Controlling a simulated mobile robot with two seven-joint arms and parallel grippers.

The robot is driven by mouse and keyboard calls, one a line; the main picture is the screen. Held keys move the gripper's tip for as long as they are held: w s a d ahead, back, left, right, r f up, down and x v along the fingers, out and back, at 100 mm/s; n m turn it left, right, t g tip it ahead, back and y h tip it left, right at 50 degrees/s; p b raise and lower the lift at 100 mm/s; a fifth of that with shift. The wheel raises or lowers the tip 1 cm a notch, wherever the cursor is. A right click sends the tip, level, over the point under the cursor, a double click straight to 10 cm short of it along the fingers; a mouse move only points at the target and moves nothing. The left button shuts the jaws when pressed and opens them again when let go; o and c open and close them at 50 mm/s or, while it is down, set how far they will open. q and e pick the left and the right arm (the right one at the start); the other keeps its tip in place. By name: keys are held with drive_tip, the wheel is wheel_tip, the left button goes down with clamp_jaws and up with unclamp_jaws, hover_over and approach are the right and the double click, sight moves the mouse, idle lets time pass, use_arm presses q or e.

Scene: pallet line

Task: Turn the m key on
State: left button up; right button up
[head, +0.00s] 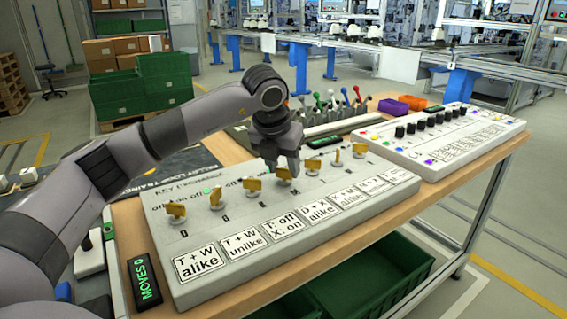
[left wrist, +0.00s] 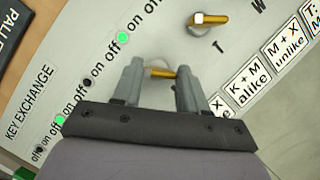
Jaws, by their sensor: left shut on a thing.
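The white key panel (head: 300,225) lies on the wooden bench, with a row of yellow keys along it. My left gripper (head: 283,172) points down over the middle of the row, shut on a yellow key (left wrist: 162,72). In the left wrist view the left gripper's fingers (left wrist: 161,78) stand on either side of this key. Its letter is hidden by the gripper, so I cannot read whether it is M. The neighbouring key (left wrist: 212,19) has the letter T beside it. Some lamps by the on/off marks are green, such as one (left wrist: 123,38) near the gripper; others are dark.
Printed rule cards (head: 242,244) line the panel's front edge. A black counter (head: 146,281) reads MOVES 0. Another panel with knobs (head: 440,140) stands to the right, and coloured levers (head: 333,108) stand behind. Green crates (head: 375,280) are below the bench.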

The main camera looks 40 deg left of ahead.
use_arm(q)
drive_tip(key=m, duration=0.1)
drive_tip(key=m+h+p, duration=0.1)
drive_tip(key=m, duration=0.1)
drive_tip(key=shift+a+r+m, duration=0.1)
drive_tip(key=shift+a+m, duration=0.05)
drive_tip(key=shift+m, duration=0.15)
drive_tip(key=m+h+p, duration=0.1)
drive_tip(key=m+p, duration=0.1)
drive_tip(key=m, duration=0.1)
drive_tip(key=shift+r+m+g+h, duration=0.1)
drive_tip(key=shift+m+g+h, duration=0.2)
drive_tip(key=shift+h, duration=0.1)
drive_tip(key=m+g+h+p, duration=0.1)
drive_tip(key=m+p, duration=0.1)
drive_tip(key=m, duration=0.2)
drive_tip(key=shift+w+a+p, duration=0.15)
drive_tip(key=shift+p, duration=0.2)
drive_tip(key=m+h+p, duration=0.1)
drive_tip(key=m, duration=0.2)
drive_tip(key=shift+g, duration=0.4)
drive_tip(key=shift+m, duration=0.6)
use_arm(e)
drive_tip(key=r, duration=0.3)
drive_tip(key=s+d+r, duration=0.1)
drive_tip(key=shift+d+r, duration=0.1)
drive_tip(key=shift+r, duration=0.15)
use_arm(q)
drive_tip(key=shift+p, duration=0.3)
